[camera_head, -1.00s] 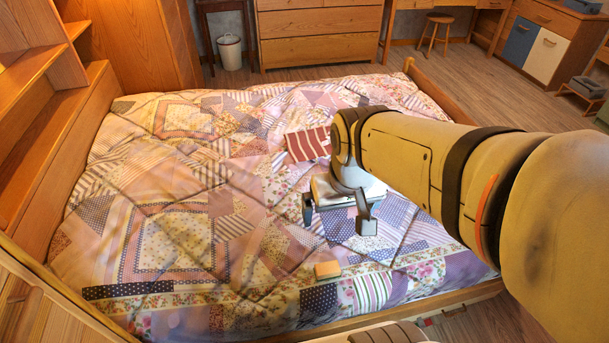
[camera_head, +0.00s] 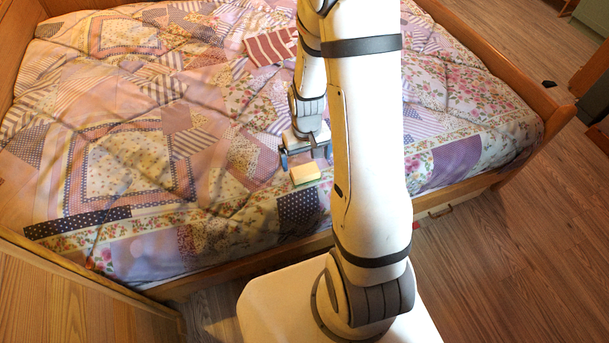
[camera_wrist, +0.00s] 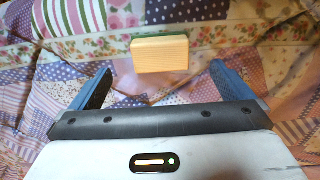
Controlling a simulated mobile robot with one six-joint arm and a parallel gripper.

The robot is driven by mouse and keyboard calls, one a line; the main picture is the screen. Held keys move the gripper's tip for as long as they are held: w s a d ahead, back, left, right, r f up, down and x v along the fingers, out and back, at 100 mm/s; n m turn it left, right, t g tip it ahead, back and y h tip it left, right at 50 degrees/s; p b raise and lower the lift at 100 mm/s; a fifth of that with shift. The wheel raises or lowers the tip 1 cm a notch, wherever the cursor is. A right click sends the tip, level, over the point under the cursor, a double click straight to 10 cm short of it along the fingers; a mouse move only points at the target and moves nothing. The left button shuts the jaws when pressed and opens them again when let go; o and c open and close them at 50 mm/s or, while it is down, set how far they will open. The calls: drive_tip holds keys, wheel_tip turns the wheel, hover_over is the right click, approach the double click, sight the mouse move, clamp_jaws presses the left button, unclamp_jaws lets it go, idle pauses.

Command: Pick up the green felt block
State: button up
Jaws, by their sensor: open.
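The green felt block (camera_head: 305,173) is a small block with a tan-yellow face and a green layer. It lies on the patchwork quilt near the bed's front edge. In the wrist view the block (camera_wrist: 160,54) is upper middle, its tan face toward me and a green strip along its far edge. My gripper (camera_head: 306,156) is open, just behind the block in the head view. In the wrist view my gripper (camera_wrist: 161,82) shows two blue-padded fingers spread wider than the block, which appears between and slightly beyond the tips. I see no contact.
The quilt (camera_head: 130,165) has soft folds and covers the bed. A red-and-white striped item (camera_head: 270,47) lies farther back. The wooden bed rail (camera_head: 245,267) runs along the front. Wooden floor (camera_head: 500,260) is open at the right.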

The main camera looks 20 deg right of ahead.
sight(306, 171)
wheel_tip(306, 171, down, 8)
drive_tip(key=shift+r+b, duration=0.25)
drive_tip(key=shift+b, duration=0.85)
drive_tip(key=c, duration=1.1)
wheel_tip(306, 171, up, 10)
drive_tip(key=p, duration=0.3)
drive_tip(key=shift+r, duration=0.1)
